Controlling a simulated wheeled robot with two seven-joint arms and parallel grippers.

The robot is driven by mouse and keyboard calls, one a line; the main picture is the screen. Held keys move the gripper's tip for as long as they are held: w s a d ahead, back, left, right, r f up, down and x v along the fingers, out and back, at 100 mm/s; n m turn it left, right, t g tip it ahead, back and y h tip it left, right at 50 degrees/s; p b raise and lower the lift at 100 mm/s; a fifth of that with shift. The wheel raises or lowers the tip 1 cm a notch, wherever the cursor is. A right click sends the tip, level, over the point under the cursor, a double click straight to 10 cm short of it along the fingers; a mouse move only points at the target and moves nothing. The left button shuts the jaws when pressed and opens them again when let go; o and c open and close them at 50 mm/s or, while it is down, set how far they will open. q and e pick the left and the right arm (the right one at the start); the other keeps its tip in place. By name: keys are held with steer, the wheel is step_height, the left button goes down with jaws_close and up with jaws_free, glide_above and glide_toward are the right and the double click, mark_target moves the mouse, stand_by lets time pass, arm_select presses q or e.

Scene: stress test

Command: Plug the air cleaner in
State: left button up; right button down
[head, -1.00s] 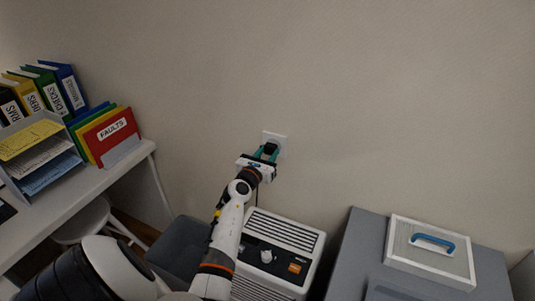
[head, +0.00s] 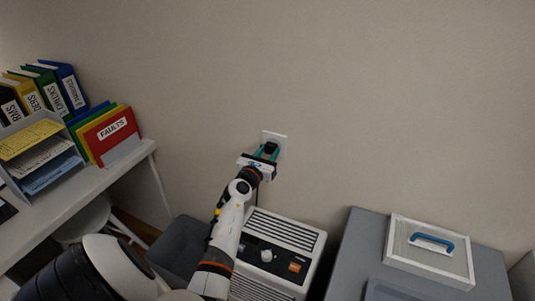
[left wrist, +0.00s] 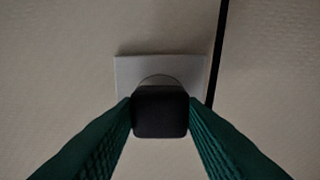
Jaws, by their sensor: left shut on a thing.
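The wall outlet (head: 281,140) is a white plate on the wall; it also shows in the left wrist view (left wrist: 128,68). My left gripper (head: 267,152) is at the outlet, its green fingers shut on the black plug (left wrist: 160,112). The plug is in front of the round socket and covers most of it. I cannot tell how deep it sits in it. The air cleaner (head: 262,262) is a white box with dark slats, a knob and an orange label, below the outlet and partly behind my left arm. My right gripper is out of view.
A grey cabinet (head: 350,250) at the right carries a white filter panel (head: 405,262) with a blue handle. At the left a white desk (head: 100,180) holds binders and a paper tray. A dark grey bin (head: 178,245) stands beside the air cleaner.

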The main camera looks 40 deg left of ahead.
arm_select(q)
steer(key=shift+w+a, duration=0.1)
steer(key=shift+w, duration=0.25)
steer(key=o, duration=1)
steer(key=shift+s, duration=0.1)
steer(key=v, duration=1.2)
steer(key=shift+r, duration=0.1)
